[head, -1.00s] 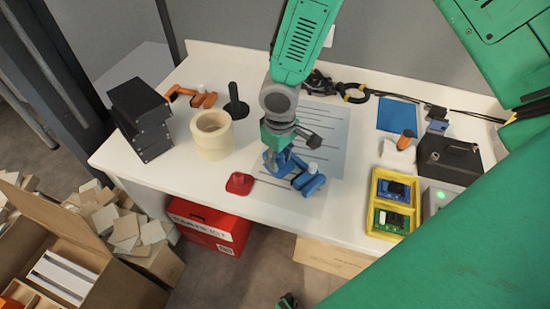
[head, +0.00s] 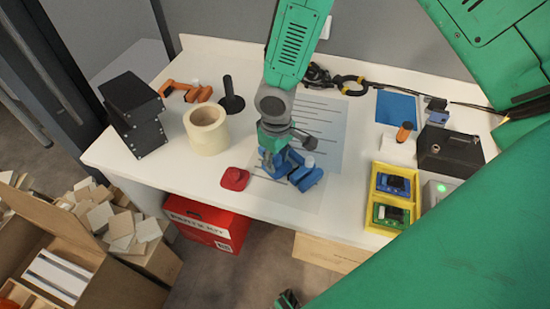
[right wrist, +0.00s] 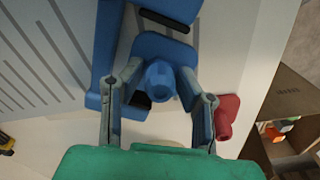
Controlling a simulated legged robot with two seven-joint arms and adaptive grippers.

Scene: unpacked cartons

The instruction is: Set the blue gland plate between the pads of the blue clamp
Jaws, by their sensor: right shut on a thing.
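My right gripper (head: 275,155) is shut on the blue gland plate (right wrist: 160,50), a flat piece with a round knob facing the wrist camera. The fingers stand on either side of it in the right wrist view. The blue clamp (head: 308,179) sits on the bench, just right of the gripper in the head view. In the right wrist view the clamp (right wrist: 103,50) shows left of and above the plate. The plate overlaps the clamp in view; I cannot tell whether it lies between the pads. My left gripper is not in view.
A red piece (head: 235,179) lies just left of the gripper. A tape roll (head: 207,131), a black post (head: 230,96) and an orange clamp (head: 187,91) stand further left. A yellow tray (head: 393,199) is at the right. The bench front is mostly clear.

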